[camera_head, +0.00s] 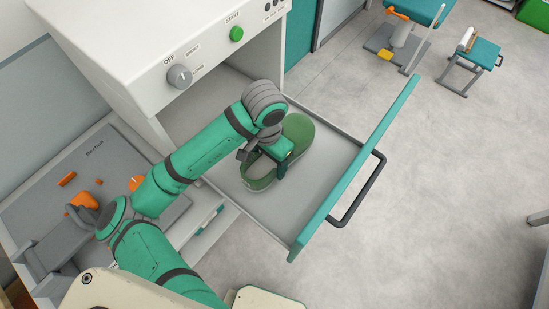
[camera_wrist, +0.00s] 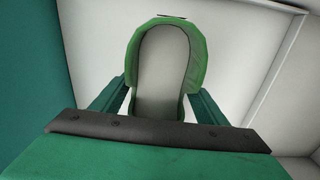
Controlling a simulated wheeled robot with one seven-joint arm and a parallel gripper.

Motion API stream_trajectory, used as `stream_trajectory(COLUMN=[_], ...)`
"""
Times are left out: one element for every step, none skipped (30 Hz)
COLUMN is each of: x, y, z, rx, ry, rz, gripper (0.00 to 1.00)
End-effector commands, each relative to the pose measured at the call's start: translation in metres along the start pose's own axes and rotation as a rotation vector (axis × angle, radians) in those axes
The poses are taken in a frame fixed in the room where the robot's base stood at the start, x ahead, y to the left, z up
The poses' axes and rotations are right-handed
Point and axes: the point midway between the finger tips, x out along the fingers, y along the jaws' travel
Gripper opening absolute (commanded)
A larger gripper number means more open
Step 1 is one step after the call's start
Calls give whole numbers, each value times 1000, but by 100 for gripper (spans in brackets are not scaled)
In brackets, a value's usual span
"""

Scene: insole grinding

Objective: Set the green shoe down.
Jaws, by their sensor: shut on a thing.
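The green shoe (camera_head: 298,131) is in the open drawer (camera_head: 325,180) of the white machine, at or just above the drawer floor; I cannot tell if it touches. My gripper (camera_head: 276,160) is shut on the shoe from above, near its middle. In the wrist view the green shoe (camera_wrist: 165,70) shows its pale inside, with the teal fingers of my gripper (camera_wrist: 158,105) on both its sides. The part of the shoe under the gripper is hidden.
The drawer's teal front (camera_head: 355,165) has a dark handle (camera_head: 362,190). The white machine (camera_head: 150,45) has a knob (camera_head: 179,77) and green start button (camera_head: 236,34) above the drawer. A grey tray with orange parts (camera_head: 84,201) lies left. Drawer floor is bare around the shoe.

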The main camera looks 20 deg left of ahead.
Motion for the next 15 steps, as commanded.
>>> stream_trajectory(x=[2, 3, 5, 6, 8, 12, 16, 20, 26, 30, 33, 37, 39, 41, 43], y=[0, 0, -1, -1, -1, -1, -1, -2, -2, -3, -3, -3, -3, -3, -2], z=[0, -1, -1, -2, -2, -3, -4, -3, -3, -2, -2, -2, -2, -2, -3], rx=[-2, -2, -3, -3, -4, -5, -5, -7, -10, -10, -10, -10, -10, -9, -7], ry=[1, 1, 1, 1, 1, 1, 0, 1, 0, 1, 1, 1, 1, 1, 1], rz=[1, 1, 1, 1, 1, 2, 3, 4, 4, 4, 4, 3, 2, 2, 2], gripper=[32, 32, 32, 32, 32, 32, 32, 32, 32, 32, 32, 32, 32, 32, 32])
